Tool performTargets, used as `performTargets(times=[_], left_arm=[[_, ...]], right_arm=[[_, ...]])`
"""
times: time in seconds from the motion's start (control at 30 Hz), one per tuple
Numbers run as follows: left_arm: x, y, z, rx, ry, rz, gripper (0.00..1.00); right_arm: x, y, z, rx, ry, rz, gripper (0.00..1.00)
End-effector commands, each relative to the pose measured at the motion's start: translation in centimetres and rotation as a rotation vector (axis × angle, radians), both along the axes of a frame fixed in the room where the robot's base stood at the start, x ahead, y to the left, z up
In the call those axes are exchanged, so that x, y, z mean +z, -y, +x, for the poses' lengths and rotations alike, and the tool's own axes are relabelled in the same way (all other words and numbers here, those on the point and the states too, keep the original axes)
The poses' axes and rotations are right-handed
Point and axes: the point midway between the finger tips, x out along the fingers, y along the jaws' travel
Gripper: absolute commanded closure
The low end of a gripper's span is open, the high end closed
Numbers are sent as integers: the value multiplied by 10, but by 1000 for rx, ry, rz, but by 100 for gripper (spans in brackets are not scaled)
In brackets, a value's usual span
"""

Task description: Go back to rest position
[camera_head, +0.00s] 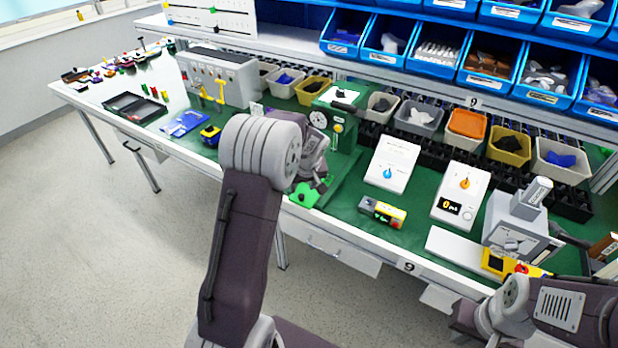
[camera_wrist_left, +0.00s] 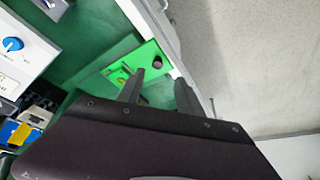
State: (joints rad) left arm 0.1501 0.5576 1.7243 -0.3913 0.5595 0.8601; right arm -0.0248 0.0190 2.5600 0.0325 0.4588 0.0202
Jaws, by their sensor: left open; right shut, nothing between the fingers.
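My left gripper (camera_head: 318,180) hangs near the front edge of the green workbench, partly hidden behind my left forearm. In the left wrist view the left gripper (camera_wrist_left: 160,82) is open with nothing between its two dark fingers. A bright green plate (camera_head: 303,196) lies just below it; the plate also shows in the wrist view (camera_wrist_left: 151,56). My right gripper (camera_head: 466,316) is low at the right, by the bench's front edge; its fingers are hidden. A white panel with a blue knob (camera_head: 387,173) and a white panel with an orange knob (camera_head: 465,183) stand on the bench.
A small yellow and dark device (camera_head: 382,211) lies near the bench's front edge. A grey machine (camera_head: 520,225) stands at the right beside a yellow box with a red button (camera_head: 515,264). Blue bins (camera_head: 415,55) fill the shelf behind. The floor (camera_head: 110,240) in front is clear.

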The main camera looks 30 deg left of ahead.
Motion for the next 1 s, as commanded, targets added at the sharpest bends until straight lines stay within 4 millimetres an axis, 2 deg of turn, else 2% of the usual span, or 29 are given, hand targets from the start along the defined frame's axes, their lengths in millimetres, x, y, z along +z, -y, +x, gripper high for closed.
performTargets(times=[0.2, 0.27, 0.33, 0.37, 0.47, 0.6, 0.7, 0.73, 0.8, 1.0], left_arm=[[2, 3, 2, -7, 4, 0, 57], [15, 8, 6, -19, 28, 4, 57], [40, 23, 4, -47, 63, 5, 57], [47, 33, -6, -54, 63, -5, 57], [52, 70, -62, -124, 14, -57, 57], [33, 109, -152, -320, -109, -108, 57], [11, 122, -209, -463, -205, -137, 57], [4, 124, -222, -503, -233, -144, 57], [-3, 128, -235, -591, -265, -148, 57], [-2, 128, -232, -687, -265, -125, 57]], right_arm=[[1, 0, 0, 0, 0, 0, 100], [2, 0, 0, 0, 0, 0, 100], [4, 0, 0, 0, 0, 0, 100], [6, 0, 0, 0, 0, 0, 100], [8, 0, 0, 0, 0, 0, 100], [11, 0, 0, 0, 0, 0, 100], [10, 0, 0, 0, 0, 0, 100], [10, 0, 0, 0, 0, 0, 100], [10, 0, 0, 0, 0, 0, 100], [10, 0, 0, 0, 0, 0, 100]])
